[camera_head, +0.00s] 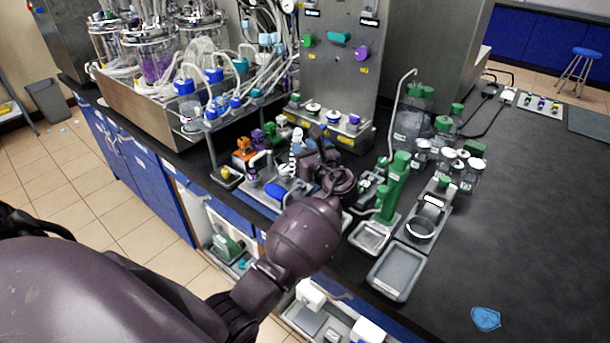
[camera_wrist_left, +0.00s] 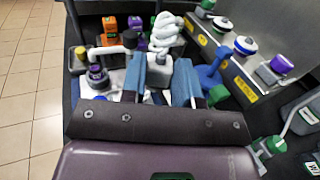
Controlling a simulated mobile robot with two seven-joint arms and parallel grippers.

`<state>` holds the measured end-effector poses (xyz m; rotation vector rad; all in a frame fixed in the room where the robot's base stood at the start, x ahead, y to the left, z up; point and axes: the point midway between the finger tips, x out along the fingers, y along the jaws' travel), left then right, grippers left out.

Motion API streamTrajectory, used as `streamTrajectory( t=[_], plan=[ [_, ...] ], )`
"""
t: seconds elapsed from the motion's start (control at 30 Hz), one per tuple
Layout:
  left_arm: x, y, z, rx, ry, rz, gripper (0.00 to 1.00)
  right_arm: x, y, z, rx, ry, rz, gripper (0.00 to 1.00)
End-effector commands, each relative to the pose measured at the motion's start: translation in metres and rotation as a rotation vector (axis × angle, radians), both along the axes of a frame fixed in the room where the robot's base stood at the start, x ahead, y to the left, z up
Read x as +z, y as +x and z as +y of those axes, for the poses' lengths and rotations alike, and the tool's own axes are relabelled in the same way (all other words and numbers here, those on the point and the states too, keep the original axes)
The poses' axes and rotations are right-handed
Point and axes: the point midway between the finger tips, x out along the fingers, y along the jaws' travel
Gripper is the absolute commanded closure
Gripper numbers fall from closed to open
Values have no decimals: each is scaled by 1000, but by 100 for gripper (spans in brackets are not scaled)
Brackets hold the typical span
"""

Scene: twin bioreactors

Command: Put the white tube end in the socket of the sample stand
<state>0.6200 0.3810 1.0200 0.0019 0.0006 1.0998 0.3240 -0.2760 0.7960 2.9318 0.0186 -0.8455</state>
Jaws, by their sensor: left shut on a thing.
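My left gripper (camera_head: 305,158) is low over the crowded front of the bench. In the left wrist view its two blue-grey fingers (camera_wrist_left: 160,80) stand on either side of a pale grey end piece (camera_wrist_left: 158,72), which they hold. A white coiled tube (camera_wrist_left: 166,30) rises just beyond this end piece; it also shows in the head view (camera_head: 297,140). I take the held piece to be the white tube end; its lower part is hidden. I cannot pick out the socket of the sample stand for certain. My right gripper is not in view.
A bent white tube on a purple-marked base (camera_wrist_left: 97,74) stands just left of the fingers. An orange block (camera_wrist_left: 109,27) and a blue fitting (camera_wrist_left: 211,72) are close by. A green stand (camera_head: 396,185) and grey tray (camera_head: 397,271) stand to the right. The right bench is mostly clear.

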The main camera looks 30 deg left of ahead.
Motion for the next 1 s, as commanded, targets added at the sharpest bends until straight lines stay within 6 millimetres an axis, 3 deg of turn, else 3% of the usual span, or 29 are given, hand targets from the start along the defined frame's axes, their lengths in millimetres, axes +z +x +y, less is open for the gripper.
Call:
streamTrajectory(
  t=[0.1, 0.37, 0.67, 1.0],
  plan=[
    [-22, 0, 0, -1, 0, 3, 94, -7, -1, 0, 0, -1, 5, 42],
    [-37, 0, 0, -2, 1, 0, 94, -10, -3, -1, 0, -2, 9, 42],
    [-74, 0, 0, -1, 1, 2, 94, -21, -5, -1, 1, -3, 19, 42],
    [-77, 0, 0, -1, 0, -1, 94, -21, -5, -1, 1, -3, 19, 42]
  ],
)
